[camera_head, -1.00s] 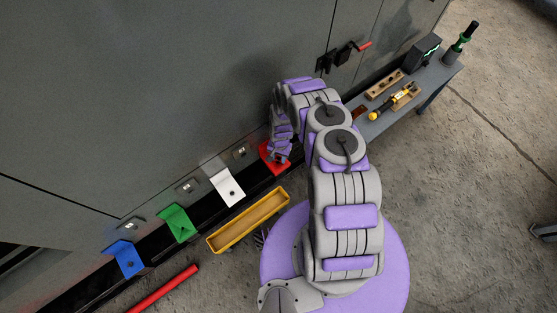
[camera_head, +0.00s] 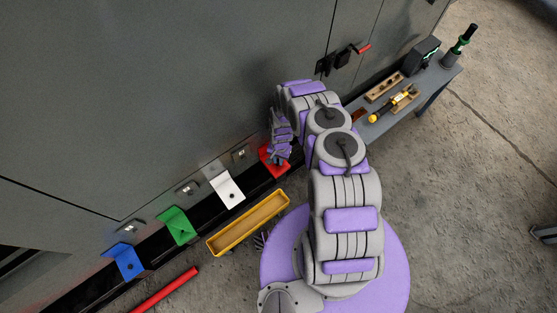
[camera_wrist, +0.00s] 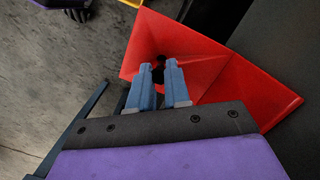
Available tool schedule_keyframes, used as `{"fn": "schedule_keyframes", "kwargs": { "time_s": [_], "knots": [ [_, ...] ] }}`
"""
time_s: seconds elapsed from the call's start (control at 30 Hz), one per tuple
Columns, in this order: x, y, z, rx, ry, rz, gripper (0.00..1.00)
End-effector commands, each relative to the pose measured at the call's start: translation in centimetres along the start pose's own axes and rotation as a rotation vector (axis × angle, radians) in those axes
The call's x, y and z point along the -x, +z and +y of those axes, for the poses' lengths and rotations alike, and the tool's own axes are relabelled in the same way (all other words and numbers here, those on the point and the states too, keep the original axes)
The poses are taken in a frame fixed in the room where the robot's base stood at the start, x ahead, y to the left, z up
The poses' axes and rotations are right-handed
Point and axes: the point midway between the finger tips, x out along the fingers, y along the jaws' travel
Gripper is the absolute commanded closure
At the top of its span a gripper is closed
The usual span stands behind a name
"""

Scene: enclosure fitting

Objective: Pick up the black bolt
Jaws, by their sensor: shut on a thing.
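The black bolt (camera_wrist: 158,74) shows as a small dark shape between my fingertips in the wrist view. It is at the red bracket (camera_wrist: 180,50), whose folded plates spread around it. My gripper (camera_wrist: 159,67) has two blue-grey fingers shut on the bolt, with the tips close to the red face. I cannot tell whether the bolt is clear of the bracket. In the head view my gripper (camera_head: 279,158) is low over the red bracket (camera_head: 268,163) and hides most of it; the bolt is hidden there.
White (camera_head: 226,187), green (camera_head: 178,225) and blue (camera_head: 126,260) brackets line the grey enclosure's lower edge. A yellow tray (camera_head: 211,243) and a red bar (camera_head: 165,290) lie in front. A side table (camera_head: 377,128) with tools stands at right. Open floor lies beyond.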

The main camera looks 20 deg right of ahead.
Motion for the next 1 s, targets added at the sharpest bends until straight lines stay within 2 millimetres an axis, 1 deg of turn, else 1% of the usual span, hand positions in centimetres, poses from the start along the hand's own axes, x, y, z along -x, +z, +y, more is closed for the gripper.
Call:
{"fn": "schedule_keyframes", "kwargs": {
  "time_s": [0.17, 0.3, 0.37, 0.7, 0.9, 1.0],
  "knots": [
    [1.6, 0.1, 0.0, -0.001, 0.0, 0.002, 1.0],
    [4.0, 0.6, 0.1, 0.0, 0.002, -0.002, 1.0],
    [3.6, 1.7, 1.0, -0.003, 0.002, -0.005, 1.0],
    [3.8, 8.5, 6.2, -0.003, 0.002, -0.006, 1.0],
    [3.5, 11.4, 8.3, -0.001, 0.002, -0.005, 1.0],
    [3.4, 12.4, 9.0, 0.0, 0.002, -0.005, 1.0]
  ]
}}
